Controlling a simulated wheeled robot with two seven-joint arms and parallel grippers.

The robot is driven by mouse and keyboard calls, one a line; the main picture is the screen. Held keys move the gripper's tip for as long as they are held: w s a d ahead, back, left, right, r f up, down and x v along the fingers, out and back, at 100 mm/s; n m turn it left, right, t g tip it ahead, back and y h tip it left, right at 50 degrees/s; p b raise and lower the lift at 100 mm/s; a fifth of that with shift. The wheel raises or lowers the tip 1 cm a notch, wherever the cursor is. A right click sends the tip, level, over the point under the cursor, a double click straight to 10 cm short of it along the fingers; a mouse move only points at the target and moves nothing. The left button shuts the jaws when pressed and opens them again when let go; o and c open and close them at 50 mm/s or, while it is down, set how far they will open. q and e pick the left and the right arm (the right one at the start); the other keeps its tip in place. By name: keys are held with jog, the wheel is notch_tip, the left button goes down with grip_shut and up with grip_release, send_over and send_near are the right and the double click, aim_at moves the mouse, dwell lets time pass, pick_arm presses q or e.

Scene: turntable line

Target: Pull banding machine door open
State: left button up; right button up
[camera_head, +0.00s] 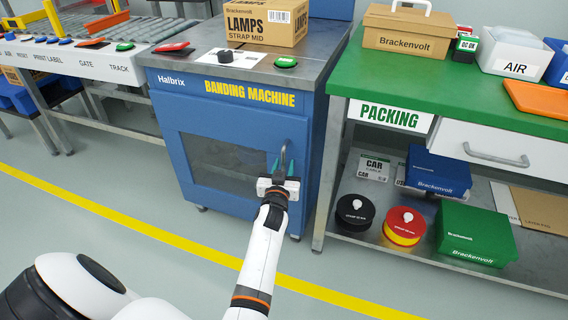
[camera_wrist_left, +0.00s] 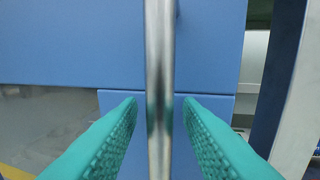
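The blue banding machine (camera_head: 170,95) stands in the middle of the head view. Its door (camera_head: 185,140), with a dark window, looks closed. A curved metal door handle (camera_head: 290,150) stands upright near the door's right edge. My left gripper (camera_head: 281,172) is at the handle. In the left wrist view the handle bar (camera_wrist_left: 160,90) runs vertically between the two green fingertips (camera_wrist_left: 159,105), with a gap on each side, so the gripper is open around it. My right gripper is not in view.
A box of lamps (camera_head: 266,22) and a green button (camera_head: 286,62) are on the machine top. The green packing bench (camera_head: 450,85) stands close on the right, with its leg (camera_head: 330,175) near the machine. Floor in front, marked by a yellow line (camera_head: 130,228), is clear.

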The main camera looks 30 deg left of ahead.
pick_arm(q)
jog(key=shift+d+r, duration=0.1)
jog(key=shift+c, duration=0.7)
grip_shut()
jog(key=shift+s, duration=0.25)
